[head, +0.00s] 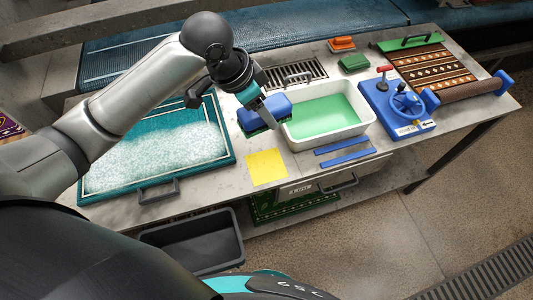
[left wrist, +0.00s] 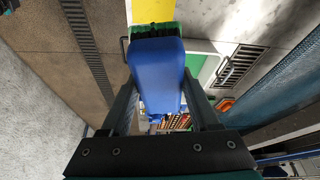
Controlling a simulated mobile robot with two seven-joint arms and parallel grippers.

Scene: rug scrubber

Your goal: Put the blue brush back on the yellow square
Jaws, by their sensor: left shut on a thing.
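The blue brush (head: 279,104) is in my left gripper (head: 266,116), at the left rim of the white tub in the head view. The left wrist view shows the brush's blue body (left wrist: 158,72) between the two fingers (left wrist: 158,108), with dark green-edged bristles at its far end. I cannot tell whether the brush touches the tub or hangs above the table. The yellow square (head: 266,167) lies bare on the table in front of the brush, nearer the front edge. It also shows in the left wrist view (left wrist: 152,10). My right gripper is not in view.
The white tub (head: 327,137) holds green liquid. A foamy teal-bordered rug tray (head: 160,193) lies left of the yellow square. Two blue strips (head: 343,151) lie to its right. A blue wheel device (head: 398,112) and rolled brown rug (head: 470,90) stand farther right. A dark bin (head: 200,262) is below.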

